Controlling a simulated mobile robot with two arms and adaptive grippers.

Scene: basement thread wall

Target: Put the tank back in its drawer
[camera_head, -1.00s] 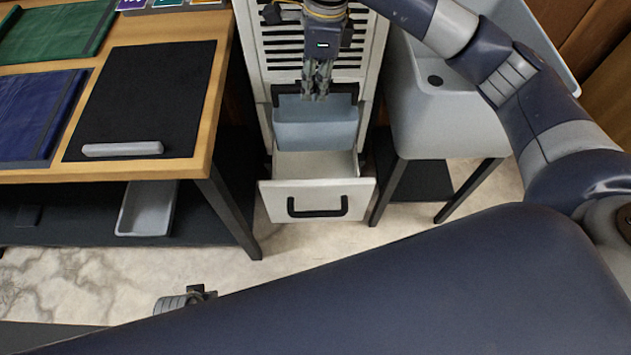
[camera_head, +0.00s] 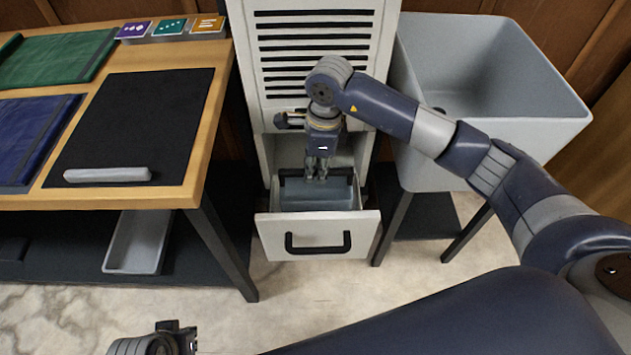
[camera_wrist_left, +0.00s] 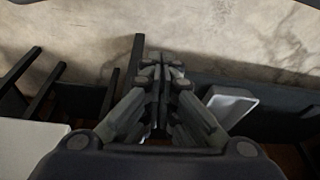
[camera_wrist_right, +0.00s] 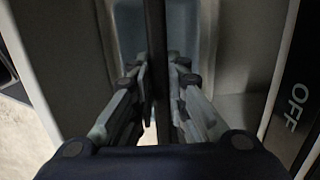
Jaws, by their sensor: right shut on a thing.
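The tank (camera_head: 310,201) is a translucent blue-grey container with a black handle. It sits low inside the pulled-out white drawer (camera_head: 272,240) of the tall cabinet; whether it rests on the drawer floor is hidden. My right gripper (camera_head: 317,174) points down and is shut on the tank's handle. In the right wrist view the dark handle bar (camera_wrist_right: 155,30) runs between the fingers, with the blue tank (camera_wrist_right: 128,32) below. My left gripper (camera_wrist_left: 160,66) has its fingers together, empty, over the floor away from the cabinet.
The cabinet's slatted front (camera_head: 312,60) rises behind the drawer. A grey sink basin (camera_head: 490,150) on legs stands right. A wooden table (camera_head: 185,193) with a black mat (camera_head: 140,120) stands left, with a white tray (camera_head: 138,240) underneath. Floor in front of the drawer is clear.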

